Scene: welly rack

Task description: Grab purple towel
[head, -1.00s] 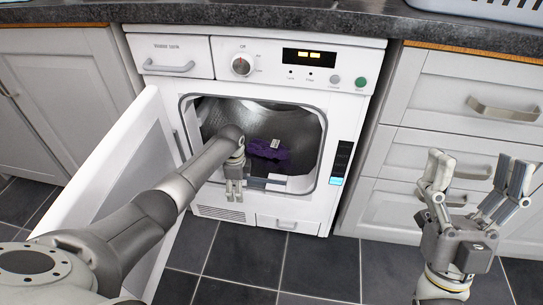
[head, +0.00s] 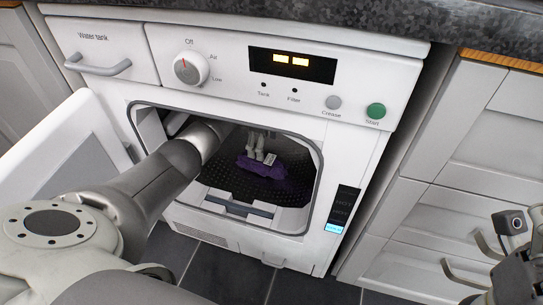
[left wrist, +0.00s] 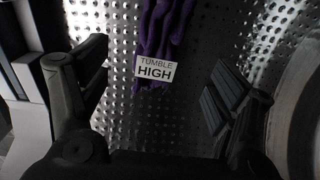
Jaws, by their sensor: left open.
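The purple towel (head: 262,166) lies crumpled on the perforated drum floor inside the open dryer (head: 275,57). It bears a white label reading "TUMBLE HIGH" (left wrist: 155,69). My left arm reaches in through the dryer's opening, and my left gripper (head: 258,150) is at the towel in the head view. That gripper is open and holds nothing. My right gripper shows only in part at the right edge, its fingers out of frame.
The dryer door (head: 75,150) stands open on the left. Grey drawers (head: 440,205) are on the right and a dark worktop (head: 330,15) runs above. The tiled floor (head: 230,272) in front is clear.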

